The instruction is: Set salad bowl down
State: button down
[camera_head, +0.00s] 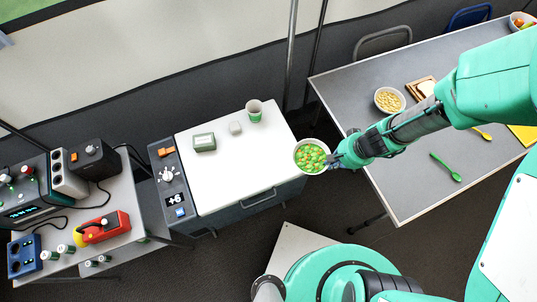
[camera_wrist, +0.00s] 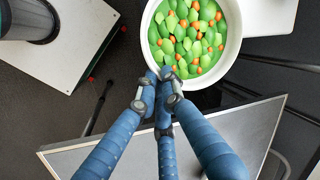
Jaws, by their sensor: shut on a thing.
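The salad bowl (camera_head: 299,165) is white and round, filled with green leaves and small orange pieces. My gripper (camera_head: 333,162) is shut on the right side of its rim. In the head view the bowl overlaps the right front corner of the white-topped cabinet (camera_head: 250,175); I cannot tell its height above it. In the wrist view the bowl (camera_wrist: 233,52) is at the top, with the blue gripper fingers (camera_wrist: 162,88) meeting at its near rim. The bowl looks about level. The fingers hide a small part of the rim.
The white top carries a patterned cup (camera_head: 254,111), a green-grey box (camera_head: 204,142) and a small pale block (camera_head: 235,128); its front half is clear. A grey table (camera_head: 350,85) at right holds a bowl of yellow pieces (camera_head: 389,100) and a green spoon (camera_head: 445,167).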

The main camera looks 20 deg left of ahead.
jog(key=s+a+n, duration=0.1)
jog(key=s+a, duration=0.2)
jog(key=s, duration=0.3)
jog(key=s+a+f+n+b, duration=0.1)
jog(key=s+a, duration=0.3)
jog(key=s, duration=0.2)
jog(key=shift+s+a+g, duration=0.15)
jog(key=shift+a+g, duration=0.1)
jog(key=shift+g, duration=0.05)
jog(key=shift+w+a+f, duration=0.25)
jog(key=shift+w+a, duration=1.25)
jog(key=shift+w, duration=0.6)
jog(key=shift+w+a+f, duration=0.2)
jog(key=shift+w+a, duration=1.35)
jog(key=shift+w, duration=0.5)
jog(key=shift+w+a+f, duration=0.25)
jog(key=shift+w+a, duration=1.25)
jog(key=shift+w, duration=0.6)
jog(key=shift+w+a, duration=0.15)
jog(key=shift+w+f+b, duration=0.1)
jog(key=shift+f+b, duration=0.65)
jog(key=shift+f, duration=1.05)
jog(key=shift+f, duration=0.2)
